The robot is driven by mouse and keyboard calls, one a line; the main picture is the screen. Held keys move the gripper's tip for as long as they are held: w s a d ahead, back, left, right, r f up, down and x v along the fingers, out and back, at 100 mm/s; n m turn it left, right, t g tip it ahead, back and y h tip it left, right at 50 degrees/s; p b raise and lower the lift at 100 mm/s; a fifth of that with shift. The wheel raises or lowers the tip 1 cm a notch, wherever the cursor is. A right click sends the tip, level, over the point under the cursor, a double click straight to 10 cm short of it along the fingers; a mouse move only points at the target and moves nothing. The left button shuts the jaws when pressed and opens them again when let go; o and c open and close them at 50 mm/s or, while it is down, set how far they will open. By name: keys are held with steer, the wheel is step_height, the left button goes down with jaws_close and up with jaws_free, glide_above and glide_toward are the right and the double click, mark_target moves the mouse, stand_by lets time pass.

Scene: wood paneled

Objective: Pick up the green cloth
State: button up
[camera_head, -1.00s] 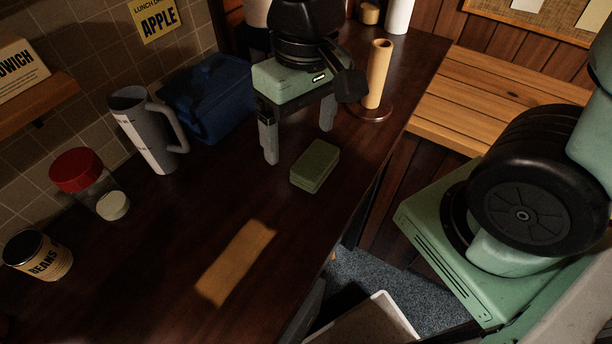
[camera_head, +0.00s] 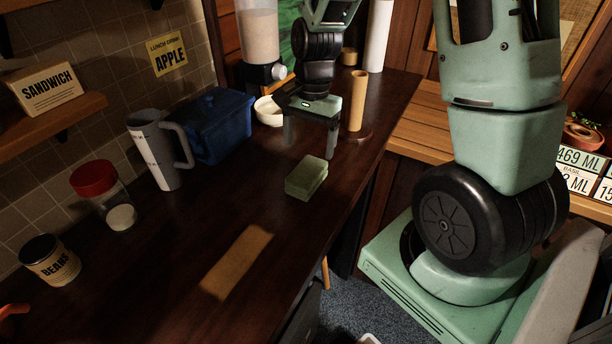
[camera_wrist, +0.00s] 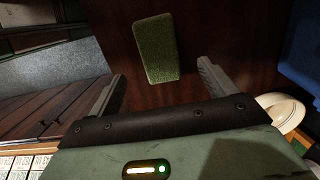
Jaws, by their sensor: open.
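The green cloth (camera_head: 306,178) is a folded, thick rectangular pad lying flat on the dark wooden counter. In the wrist view the cloth (camera_wrist: 157,48) lies ahead of the fingertips, roughly between their lines. My gripper (camera_head: 310,148) is open and empty, above the counter just behind the cloth as seen from the head camera. In the wrist view both fingers of my gripper (camera_wrist: 163,75) are spread wider than the cloth's width. The cloth is not touched by either finger in the wrist view.
A blue box (camera_head: 215,125), a grey pitcher (camera_head: 158,150), a red-lidded jar (camera_head: 104,195) and a beans can (camera_head: 51,260) line the wall side. A paper-roll holder (camera_head: 357,103) and white bowl (camera_head: 268,111) stand near my gripper. The counter (camera_head: 200,240) in front is clear.

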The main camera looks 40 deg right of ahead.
mark_target(307, 169)
steer(key=shift+s+a+f+p, duration=0.1)
steer(key=shift+a+f+p, duration=0.15)
steer(key=shift+f, duration=1.25)
steer(key=shift+s+a+f+p, duration=0.1)
steer(key=shift+f+p, duration=0.2)
steer(key=shift+f, duration=1.25)
steer(key=shift+s+a+f+p, duration=0.1)
steer(key=shift+a+f+p, duration=0.15)
steer(key=shift+f, duration=1.25)
steer(key=c, duration=1.1)
steer(key=shift+c, duration=0.2)
steer(key=shift+r, duration=0.1)
step_height(307, 169, up, 10)
steer(key=shift+f+b, duration=0.1)
steer(key=shift+b, duration=0.45)
